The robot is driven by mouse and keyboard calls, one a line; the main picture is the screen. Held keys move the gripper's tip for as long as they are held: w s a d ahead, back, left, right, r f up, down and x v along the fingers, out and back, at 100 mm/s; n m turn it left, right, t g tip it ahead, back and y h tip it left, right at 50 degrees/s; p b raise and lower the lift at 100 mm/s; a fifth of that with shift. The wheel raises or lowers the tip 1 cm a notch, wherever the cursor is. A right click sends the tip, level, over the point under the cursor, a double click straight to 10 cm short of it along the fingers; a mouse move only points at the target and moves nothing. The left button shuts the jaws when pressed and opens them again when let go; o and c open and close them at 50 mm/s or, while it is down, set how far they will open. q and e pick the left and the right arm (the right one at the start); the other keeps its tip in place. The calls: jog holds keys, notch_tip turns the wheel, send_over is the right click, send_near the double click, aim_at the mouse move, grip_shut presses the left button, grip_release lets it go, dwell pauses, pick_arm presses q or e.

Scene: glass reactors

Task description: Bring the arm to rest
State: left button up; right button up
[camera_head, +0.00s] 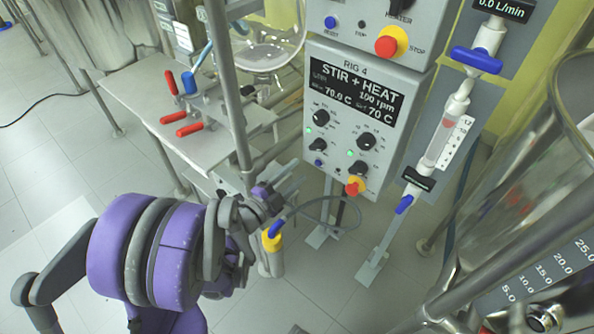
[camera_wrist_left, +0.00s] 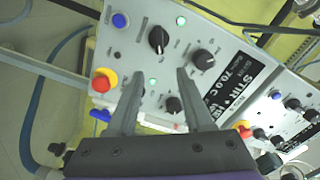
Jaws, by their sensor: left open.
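My purple left arm comes in from the lower left in the head view. Its left gripper (camera_head: 289,186) is held in front of the RIG 4 control panel (camera_head: 340,140), left of its lower knobs. In the left wrist view the gripper (camera_wrist_left: 160,72) is open, with two dark grey fingers apart and nothing between them. The panel's face (camera_wrist_left: 222,42) lies beyond the fingertips, with black knobs, green lights and a red button (camera_wrist_left: 102,83) on a yellow collar. The panel display reads STIR + HEAT, 100 rpm, 70 C. My right gripper is not in view.
A grey bench (camera_head: 130,95) with red-handled clamps (camera_head: 185,125) stands left of a metal post (camera_head: 232,90). A flowmeter (camera_head: 440,140) with blue valves is at the right of the panel. A large glass vessel (camera_head: 545,190) fills the right edge.

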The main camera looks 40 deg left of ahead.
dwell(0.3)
pick_arm(q)
jog(key=s+d+f+n+g+y, duration=0.1)
jog(key=s+d+f+n+g, duration=0.2)
jog(key=s+d+n+g, duration=0.55)
jog(key=s+d+f+n+g, duration=0.3)
jog(key=s+d+n+g, duration=0.25)
jog(key=s, duration=0.65)
notch_tip(320, 180, up, 22)
jog(key=w+m+t+p, duration=0.1)
jog(key=w+p, duration=0.1)
jog(key=p, duration=1.8)
jog(key=shift+w, duration=0.2)
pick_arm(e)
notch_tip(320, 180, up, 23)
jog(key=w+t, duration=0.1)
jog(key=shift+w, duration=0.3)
pick_arm(q)
jog(key=shift+r, duration=0.1)
